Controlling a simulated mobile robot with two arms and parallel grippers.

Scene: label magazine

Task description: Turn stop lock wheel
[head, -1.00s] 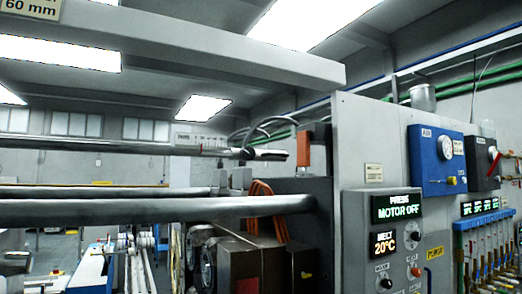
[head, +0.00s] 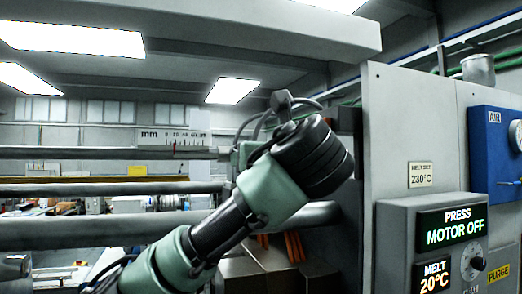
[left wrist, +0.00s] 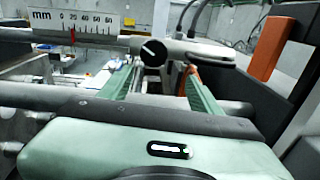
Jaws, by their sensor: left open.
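The likely stop lock wheel (left wrist: 153,52) is a small dark round knob with a white mark, on the horizontal bar in the left wrist view. Just left of it is the white mm scale (left wrist: 95,22) with a red pointer; the scale also shows in the head view (head: 160,139). My left gripper (left wrist: 162,72) is open, its green fingers reaching forward on either side below the knob, with no visible contact. In the head view my left arm reaches up to the bar's end and hides the knob and most of the fingers. My right gripper is not in view.
An orange block (left wrist: 272,48) stands right of the bar's end. Thick rollers (head: 110,232) cross below. The grey machine panel (head: 410,125) with a control box (head: 400,225) reading "PRESS MOTOR OFF" is close on the right.

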